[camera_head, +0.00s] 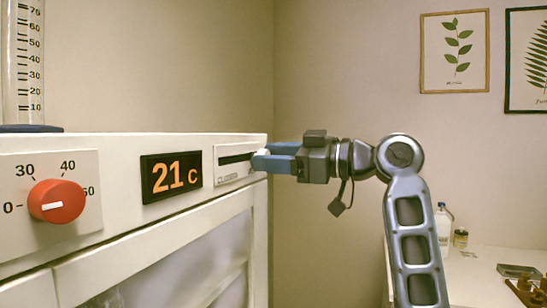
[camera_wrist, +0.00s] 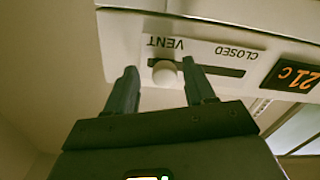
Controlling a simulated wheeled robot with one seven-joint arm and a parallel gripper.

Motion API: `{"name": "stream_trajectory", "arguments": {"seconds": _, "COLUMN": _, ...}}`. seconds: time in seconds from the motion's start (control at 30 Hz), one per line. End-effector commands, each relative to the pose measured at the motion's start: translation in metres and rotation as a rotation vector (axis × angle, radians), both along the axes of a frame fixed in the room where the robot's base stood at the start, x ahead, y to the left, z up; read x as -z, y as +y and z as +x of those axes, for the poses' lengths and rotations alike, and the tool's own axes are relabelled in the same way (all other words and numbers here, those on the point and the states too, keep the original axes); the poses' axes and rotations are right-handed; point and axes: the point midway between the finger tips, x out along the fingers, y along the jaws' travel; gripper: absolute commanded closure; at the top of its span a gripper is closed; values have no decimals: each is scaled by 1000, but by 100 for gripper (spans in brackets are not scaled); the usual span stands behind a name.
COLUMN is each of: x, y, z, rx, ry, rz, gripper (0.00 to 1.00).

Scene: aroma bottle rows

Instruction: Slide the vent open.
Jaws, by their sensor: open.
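The vent panel (camera_head: 235,175) is a pale plate at the right end of the white cabinet front, with a dark horizontal slot. It also shows upside down in the wrist view (camera_wrist: 205,48), labelled VENT and CLOSED. The white slider knob (camera_wrist: 165,74) sits at the slot's end by the word VENT, away from CLOSED. In the head view this is the slot's right end. My gripper (camera_head: 265,159) reaches the panel from the right. In the wrist view its open fingers (camera_wrist: 160,72) stand either side of the knob, with gaps visible; contact is not clear.
A red dial (camera_head: 56,201) and a display (camera_head: 171,176) reading 21 C are left of the vent. A measuring cylinder (camera_head: 23,70) stands on top. A table with small bottles (camera_head: 443,225) is at the lower right.

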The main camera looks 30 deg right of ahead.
Motion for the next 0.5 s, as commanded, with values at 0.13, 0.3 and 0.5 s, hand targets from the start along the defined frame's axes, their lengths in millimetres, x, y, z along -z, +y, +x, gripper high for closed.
{"name": "stream_trajectory", "arguments": {"seconds": 0.13, "x": 0, "y": -1, "z": -2, "rx": -1, "ry": 0, "rz": 0, "gripper": 46}}
{"name": "stream_trajectory", "arguments": {"seconds": 0.3, "x": 2, "y": -13, "z": -17, "rx": 2, "ry": -2, "rz": -1, "gripper": 46}}
{"name": "stream_trajectory", "arguments": {"seconds": 0.5, "x": 2, "y": -32, "z": -43, "rx": 3, "ry": -1, "rz": 0, "gripper": 46}}
